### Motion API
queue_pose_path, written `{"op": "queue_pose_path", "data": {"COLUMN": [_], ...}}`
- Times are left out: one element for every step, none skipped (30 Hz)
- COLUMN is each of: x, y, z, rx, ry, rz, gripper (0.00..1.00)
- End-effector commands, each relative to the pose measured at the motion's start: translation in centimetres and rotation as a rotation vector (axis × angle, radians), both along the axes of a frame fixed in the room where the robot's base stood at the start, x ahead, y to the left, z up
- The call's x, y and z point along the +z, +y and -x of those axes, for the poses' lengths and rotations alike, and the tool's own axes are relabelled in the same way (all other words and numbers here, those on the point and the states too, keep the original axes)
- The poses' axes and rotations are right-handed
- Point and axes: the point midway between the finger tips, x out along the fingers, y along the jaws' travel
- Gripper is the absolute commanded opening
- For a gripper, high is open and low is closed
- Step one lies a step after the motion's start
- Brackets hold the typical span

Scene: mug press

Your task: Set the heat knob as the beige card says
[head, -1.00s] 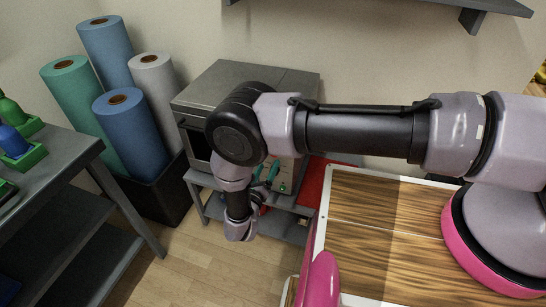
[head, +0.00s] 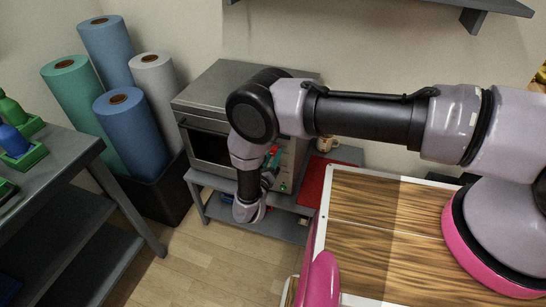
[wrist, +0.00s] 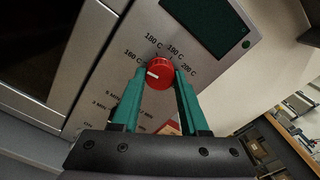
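The red heat knob (wrist: 159,73) sits on the oven's front panel in the wrist view. Its white mark points left, near the printed "160 C". More temperature labels arc above and to the right of it, up to about 200 C. My gripper (wrist: 160,72) has its two green fingers on either side of the knob, with the tips close to its edges. I cannot tell whether they press on it. In the head view my gripper (head: 271,160) is at the oven's panel, partly hidden by my arm. I cannot make out the beige card clearly in either view.
The grey oven (head: 235,85) stands on a low grey shelf table. A mug (head: 327,143) and a red mat (head: 313,181) are to its right. A dark display (wrist: 207,24) is above the knob. Rolls (head: 130,128) stand at left. Open floor lies in front.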

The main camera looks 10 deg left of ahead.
Motion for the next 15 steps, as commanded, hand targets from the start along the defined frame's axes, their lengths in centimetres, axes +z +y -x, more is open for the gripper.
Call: {"op": "queue_pose_path", "data": {"x": [0.00, 0.00, 0.01, 0.01, 0.01, 0.03, 0.03, 0.04, 0.03, 0.02, 0.02, 0.05, 0.05, 0.04, 0.04], "y": [0.02, 0.02, 0.03, 0.04, 0.04, 0.07, 0.08, 0.09, 0.08, 0.10, 0.12, 0.11, 0.15, 0.16, 0.14], "z": [0.02, 0.02, 0.03, 0.03, 0.04, 0.03, 0.03, 0.04, 0.05, 0.05, 0.05, 0.05, 0.06, 0.08, 0.09], "rx": [0.001, 0.001, 0.001, 0.001, 0.001, 0.002, 0.002, 0.002, 0.002, 0.003, 0.003, 0.002, 0.003, 0.004, 0.003], "ry": [0.000, 0.000, -0.001, -0.001, -0.001, -0.003, -0.004, -0.005, -0.005, -0.006, -0.007, -0.009, -0.011, -0.012, -0.015], "rz": [-0.001, -0.002, -0.005, -0.009, -0.013, -0.021, -0.029, -0.039, -0.054, -0.067, -0.083, -0.106, -0.125, -0.145, -0.175], "gripper": [0.00, 0.00, 0.00, 0.00, 0.00, 0.00, 0.00, 0.00, 0.00, 0.00, 0.00, 0.00, 0.00, 0.00, 0.00]}}
